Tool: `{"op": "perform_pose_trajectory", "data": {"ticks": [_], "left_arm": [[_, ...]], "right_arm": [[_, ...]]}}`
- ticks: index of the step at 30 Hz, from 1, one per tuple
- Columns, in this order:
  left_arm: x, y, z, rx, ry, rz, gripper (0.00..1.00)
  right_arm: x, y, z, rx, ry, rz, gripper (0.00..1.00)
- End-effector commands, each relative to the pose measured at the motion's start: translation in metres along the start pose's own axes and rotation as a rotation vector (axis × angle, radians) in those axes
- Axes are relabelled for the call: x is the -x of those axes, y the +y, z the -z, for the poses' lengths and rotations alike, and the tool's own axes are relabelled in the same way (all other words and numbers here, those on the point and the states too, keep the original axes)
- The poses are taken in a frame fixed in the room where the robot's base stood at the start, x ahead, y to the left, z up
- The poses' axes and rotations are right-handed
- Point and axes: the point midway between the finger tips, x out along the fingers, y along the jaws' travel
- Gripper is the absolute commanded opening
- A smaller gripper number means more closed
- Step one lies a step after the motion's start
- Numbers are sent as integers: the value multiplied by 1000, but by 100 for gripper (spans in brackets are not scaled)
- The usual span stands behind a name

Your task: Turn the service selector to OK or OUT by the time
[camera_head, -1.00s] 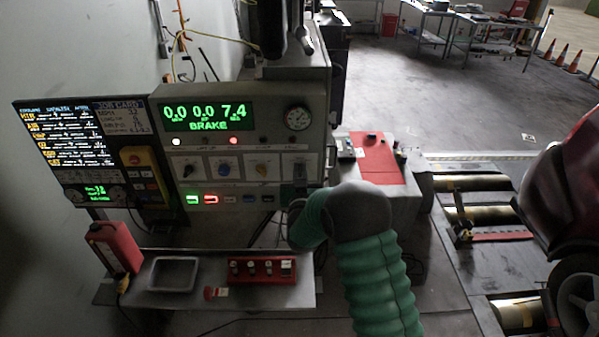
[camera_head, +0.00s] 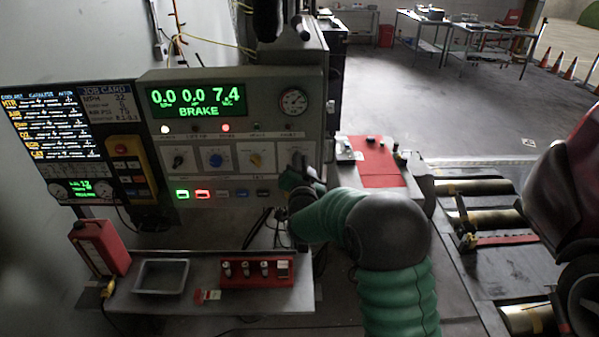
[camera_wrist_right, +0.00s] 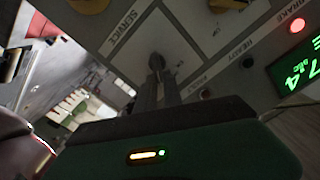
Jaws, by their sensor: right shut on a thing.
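The control panel (camera_head: 235,85) has a green display reading 0.0 0.0 7.4 and BRAKE, with a row of knobs below. The service selector is a dark knob (camera_wrist_right: 156,62) on a pale plate labelled SERVICE in the right wrist view. The knob's pointer direction is hidden. My left gripper is not in view.
Lit buttons (camera_head: 202,194) sit below. A shelf (camera_head: 215,296) holds a red can (camera_head: 100,246), a grey tray (camera_head: 162,262) and a red block (camera_head: 257,270).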

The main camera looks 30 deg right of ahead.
Motion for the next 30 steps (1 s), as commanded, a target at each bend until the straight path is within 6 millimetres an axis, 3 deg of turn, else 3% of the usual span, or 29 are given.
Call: {"op": "perform_pose_trajectory", "data": {"ticks": [1, 9, 25, 26, 30], "left_arm": [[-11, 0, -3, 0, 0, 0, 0], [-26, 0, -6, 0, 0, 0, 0], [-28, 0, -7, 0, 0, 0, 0], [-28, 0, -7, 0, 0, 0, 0], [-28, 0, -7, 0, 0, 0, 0]], "right_arm": [[1, 6, -10, -26, -11, -5, 0], [1, 7, -8, -138, -12, -6, 0], [1, 6, -7, -168, -16, -7, 0], [1, 6, -7, -168, -16, -7, 12], [1, 5, -6, -168, -12, -6, 30]]}}
